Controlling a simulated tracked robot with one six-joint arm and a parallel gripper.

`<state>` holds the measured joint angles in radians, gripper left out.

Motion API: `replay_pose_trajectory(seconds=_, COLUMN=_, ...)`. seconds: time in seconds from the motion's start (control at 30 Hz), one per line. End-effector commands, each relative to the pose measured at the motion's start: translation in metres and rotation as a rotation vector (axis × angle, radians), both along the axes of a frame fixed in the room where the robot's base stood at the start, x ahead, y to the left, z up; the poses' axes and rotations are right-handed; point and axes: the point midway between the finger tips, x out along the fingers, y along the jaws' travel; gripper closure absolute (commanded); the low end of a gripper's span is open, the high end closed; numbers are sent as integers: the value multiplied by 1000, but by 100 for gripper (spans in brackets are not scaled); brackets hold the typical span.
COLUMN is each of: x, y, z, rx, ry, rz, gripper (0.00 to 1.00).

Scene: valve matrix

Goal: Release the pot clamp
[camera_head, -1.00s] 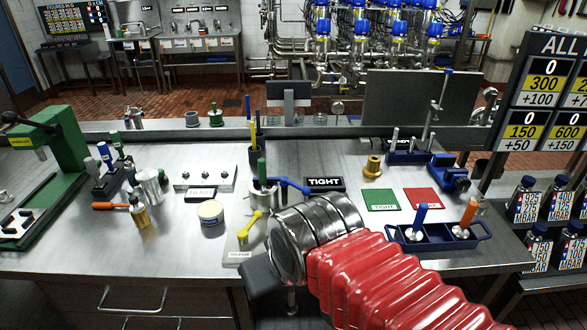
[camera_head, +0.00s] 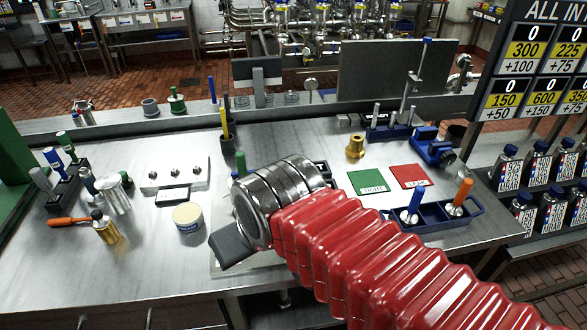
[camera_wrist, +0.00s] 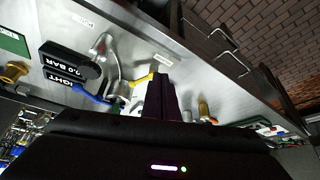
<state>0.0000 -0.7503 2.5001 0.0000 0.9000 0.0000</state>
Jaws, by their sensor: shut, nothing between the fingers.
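My gripper (camera_head: 228,245) is shut and empty, its dark fingers over the middle of the bench in the head view. In the wrist view the closed fingers (camera_wrist: 160,90) point at the bench. Just left of them is a pot-like metal fixture (camera_wrist: 112,72) with a blue lever (camera_wrist: 90,96) and a yellow lever (camera_wrist: 142,79). The yellow lever's end is close to the fingertips; I cannot tell whether they touch. Which part is the clamp is unclear. My red arm and steel wrist hide most of this fixture in the head view.
A cream tin (camera_head: 188,218), a steel block with several knobs (camera_head: 174,174) and a brass bottle (camera_head: 105,228) stand left. Green (camera_head: 366,182) and red (camera_head: 408,176) cards and a blue tray (camera_head: 435,215) lie right. A black TIGHT display (camera_wrist: 62,82) sits beside the fixture.

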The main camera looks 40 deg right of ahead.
Motion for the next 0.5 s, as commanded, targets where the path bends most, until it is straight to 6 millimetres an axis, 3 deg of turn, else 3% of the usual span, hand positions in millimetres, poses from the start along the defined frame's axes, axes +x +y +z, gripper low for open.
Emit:
replay_pose_trajectory(seconds=0.27, x=8, y=-6, z=6, rx=2, ry=34, rz=3, gripper=100)
replay_pose_trajectory(seconds=0.5, x=35, y=-32, z=20, rx=21, ry=128, rz=29, gripper=100)
